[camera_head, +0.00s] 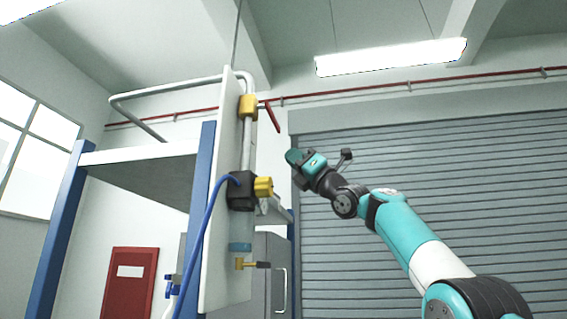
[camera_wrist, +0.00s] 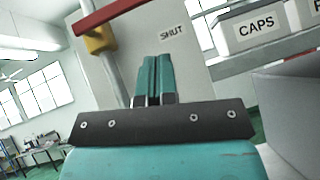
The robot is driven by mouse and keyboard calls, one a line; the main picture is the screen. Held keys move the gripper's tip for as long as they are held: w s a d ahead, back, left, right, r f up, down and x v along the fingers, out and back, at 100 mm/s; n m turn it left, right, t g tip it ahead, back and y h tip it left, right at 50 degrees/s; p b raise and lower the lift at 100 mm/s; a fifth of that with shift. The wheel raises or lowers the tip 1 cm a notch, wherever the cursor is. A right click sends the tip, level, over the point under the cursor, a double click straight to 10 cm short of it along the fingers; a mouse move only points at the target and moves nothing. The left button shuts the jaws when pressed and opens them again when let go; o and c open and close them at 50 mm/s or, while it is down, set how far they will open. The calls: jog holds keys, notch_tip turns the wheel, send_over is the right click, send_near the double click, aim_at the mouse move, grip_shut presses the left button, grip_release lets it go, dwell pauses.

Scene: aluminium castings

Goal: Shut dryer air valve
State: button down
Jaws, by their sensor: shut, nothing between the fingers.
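The air valve has a yellow body (camera_head: 248,107) on a grey vertical pipe fixed to a white board, with a red lever (camera_head: 271,117). In the wrist view the yellow body (camera_wrist: 100,40) and red lever (camera_wrist: 108,15) are at the upper left. The lever lies roughly crosswise to the pipe there, and its right end nears the top edge. A "SHUT" label (camera_wrist: 171,32) is on the board. My gripper (camera_head: 293,157) is right of and below the lever in the head view, apart from it. Its fingers (camera_wrist: 153,62) are together and empty.
Below the valve are a black unit (camera_head: 241,190) with a yellow part (camera_head: 263,186), a blue hose (camera_head: 203,235) and a small yellow valve (camera_head: 245,263). A "CAPS" bin (camera_wrist: 255,30) stands on a shelf at the right. A grey roller shutter (camera_head: 440,180) fills the background.

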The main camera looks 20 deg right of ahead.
jog(key=shift+w+d+b+v, duration=0.1)
jog(key=shift+w+b+v, duration=0.05)
jog(key=shift+b+v, duration=0.65)
jog(key=shift+w+d+b+v, duration=0.1)
jog(key=shift+b+v, duration=0.35)
jog(key=shift+v, duration=0.6)
jog(key=shift+w+d+b+v, duration=0.1)
jog(key=shift+w+b+v, duration=0.05)
jog(key=shift+b+v, duration=0.65)
jog(key=shift+f, duration=0.15)
